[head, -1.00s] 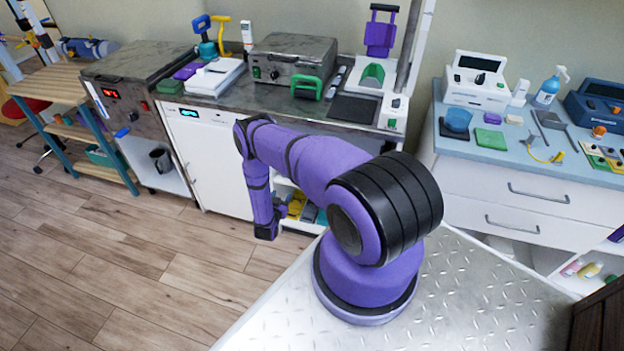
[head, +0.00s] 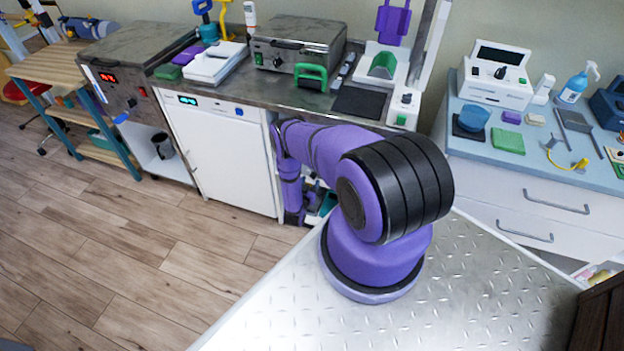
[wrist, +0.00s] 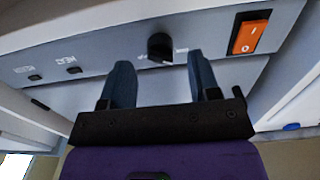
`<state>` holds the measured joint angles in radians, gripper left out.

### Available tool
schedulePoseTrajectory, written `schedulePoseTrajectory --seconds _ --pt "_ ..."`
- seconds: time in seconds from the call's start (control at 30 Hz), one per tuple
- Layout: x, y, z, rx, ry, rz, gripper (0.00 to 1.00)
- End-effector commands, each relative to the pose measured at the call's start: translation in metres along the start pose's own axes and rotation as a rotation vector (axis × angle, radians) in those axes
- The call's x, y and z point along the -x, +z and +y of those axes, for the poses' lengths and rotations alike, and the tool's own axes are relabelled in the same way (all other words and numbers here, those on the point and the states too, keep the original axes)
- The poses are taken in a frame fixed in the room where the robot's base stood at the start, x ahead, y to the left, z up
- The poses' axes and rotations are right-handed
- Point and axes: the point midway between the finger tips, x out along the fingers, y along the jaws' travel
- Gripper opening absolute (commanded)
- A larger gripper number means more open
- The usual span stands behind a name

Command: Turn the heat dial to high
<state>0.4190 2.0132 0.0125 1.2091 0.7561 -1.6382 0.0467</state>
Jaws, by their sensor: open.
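In the wrist view a black dial (wrist: 160,46) sits on a pale grey panel (wrist: 100,50). It has small marks beside it, too small to read. My gripper (wrist: 160,66) is open and empty, its two dark blue fingers pointing at the panel. The dial shows between and just beyond the fingertips; I cannot tell the remaining gap. In the head view my arm's end hangs low in front of the bench, and the fingers and this panel cannot be made out there.
An orange rocker switch (wrist: 249,36) is right of the dial, close to the right finger. Small dark buttons (wrist: 74,70) are to the left. In the head view a white cabinet (head: 220,155) stands left of my arm, and a blue-topped counter (head: 480,140) to the right. The floor at left is clear.

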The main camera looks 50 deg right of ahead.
Motion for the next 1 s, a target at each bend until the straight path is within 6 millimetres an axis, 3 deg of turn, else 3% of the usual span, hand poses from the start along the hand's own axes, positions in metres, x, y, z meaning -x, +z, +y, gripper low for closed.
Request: schedulePoseTrajectory --seconds 0.2,0.57,0.8,1.0 --pt "-0.023 0.0 0.0 -0.001 0.001 0.0 0.56" --pt "-0.028 0.0 0.0 0.0 0.0 -0.001 0.56" --pt "-0.028 0.0 0.0 0.0 0.0 -0.001 0.07" --pt "-0.028 0.0 0.0 -0.008 0.0 -0.001 0.07"
